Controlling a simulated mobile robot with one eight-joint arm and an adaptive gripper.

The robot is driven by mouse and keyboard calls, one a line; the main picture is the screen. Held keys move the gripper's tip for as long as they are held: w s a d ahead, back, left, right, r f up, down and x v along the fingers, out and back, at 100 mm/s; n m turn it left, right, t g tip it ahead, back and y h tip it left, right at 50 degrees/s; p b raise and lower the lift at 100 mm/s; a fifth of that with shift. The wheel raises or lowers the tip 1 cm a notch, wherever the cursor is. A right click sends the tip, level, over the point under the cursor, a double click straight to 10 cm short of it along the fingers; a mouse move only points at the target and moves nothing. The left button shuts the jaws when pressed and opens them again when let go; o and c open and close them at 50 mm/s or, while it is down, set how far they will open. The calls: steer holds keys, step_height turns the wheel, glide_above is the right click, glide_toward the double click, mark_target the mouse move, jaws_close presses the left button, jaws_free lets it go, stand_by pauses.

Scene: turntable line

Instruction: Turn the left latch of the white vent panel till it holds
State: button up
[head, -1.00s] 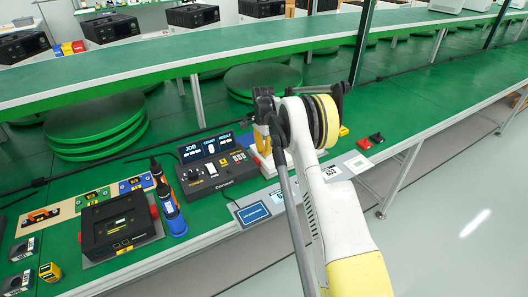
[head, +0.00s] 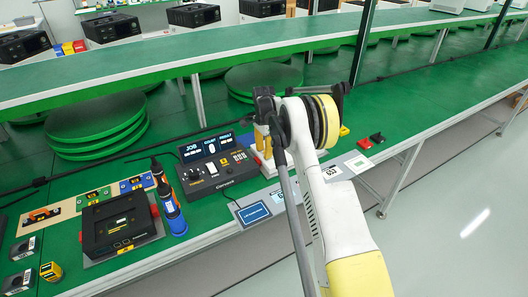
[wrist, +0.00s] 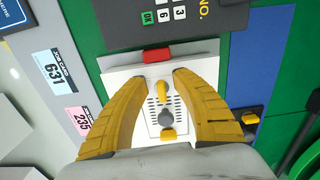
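The white vent panel (wrist: 150,112), with small dark vent holes, lies under my gripper in the wrist view. A yellow latch (wrist: 161,91) is at its end nearest the console, which is the left side in the head view. A second yellow latch (wrist: 168,135) is at the other end, with a grey knob (wrist: 166,118) beside it. My gripper (wrist: 163,78) is open, its yellow fingers on either side of the first latch with visible gaps. I cannot tell its height above the panel. In the head view my gripper (head: 263,139) is partly hidden by my arm.
A red block (wrist: 157,55) sits at the panel's console edge. The console (head: 215,165) with screen and keys stands left of my gripper. Cards (wrist: 56,70) lie in front. A yellow-and-black item (wrist: 250,118) is on the blue mat.

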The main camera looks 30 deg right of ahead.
steer(key=shift+r, duration=0.1)
step_height(320, 180, up, 12)
stand_by(0.5)
steer(key=s+a+r+n+t, duration=0.2)
steer(key=s+a+r+n, duration=0.2)
steer(key=s+a+r, duration=0.35)
steer(key=s+a+r+n+t, duration=0.1)
steer(key=s+a+r+n, duration=0.35)
steer(key=s+r, duration=0.45)
steer(key=s+a+f+n+t, duration=0.2)
steer(key=s+a+n, duration=0.2)
steer(key=s, duration=0.7)
steer(key=s+a+f+n+t, duration=0.2)
steer(key=s+a+n, duration=0.2)
steer(key=s, duration=0.7)
steer(key=shift+s+a+f+n, duration=0.25)
steer(key=shift+a+n, duration=0.05)
steer(key=shift+n, duration=0.05)
